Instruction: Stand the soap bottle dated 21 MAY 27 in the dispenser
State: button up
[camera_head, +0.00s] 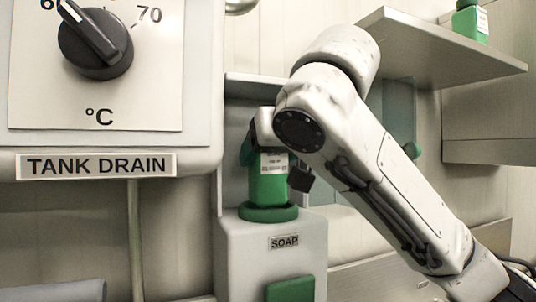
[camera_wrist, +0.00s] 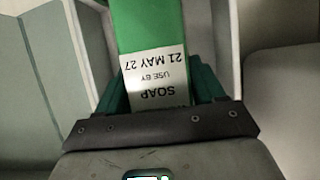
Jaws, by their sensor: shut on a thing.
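The green soap bottle (camera_head: 268,186) is upright in the head view, its base at the green ring (camera_head: 268,213) on top of the grey dispenser (camera_head: 265,257), which is marked SOAP. I cannot tell whether the base is seated in the ring or just over it. In the wrist view, the bottle (camera_wrist: 147,28) has a white label that reads, upside down, SOAP, USE BY 21 MAY 27. My gripper (camera_head: 275,166) is shut on this bottle, with a finger at each side. The bottle's upper part is hidden by my gripper in the head view.
Another green bottle (camera_head: 470,24) with a white label stands on the shelf (camera_head: 430,52) at upper right. The TANK DRAIN panel (camera_head: 95,166) with a dial (camera_head: 94,44) is at left. A wall panel stands close behind the dispenser.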

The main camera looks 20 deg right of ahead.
aim_at(275, 170)
jog(key=shift+f+b, duration=0.35)
jog(key=shift+f, duration=0.15)
jog(key=o, duration=1.5)
jog(key=shift+o, duration=0.3)
jog(key=shift+s, duration=0.1)
jog(key=shift+s+b, duration=0.55)
jog(key=shift+s, duration=2.45)
jog(key=shift+s+p, duration=0.35)
jog(key=shift+s, duration=1.05)
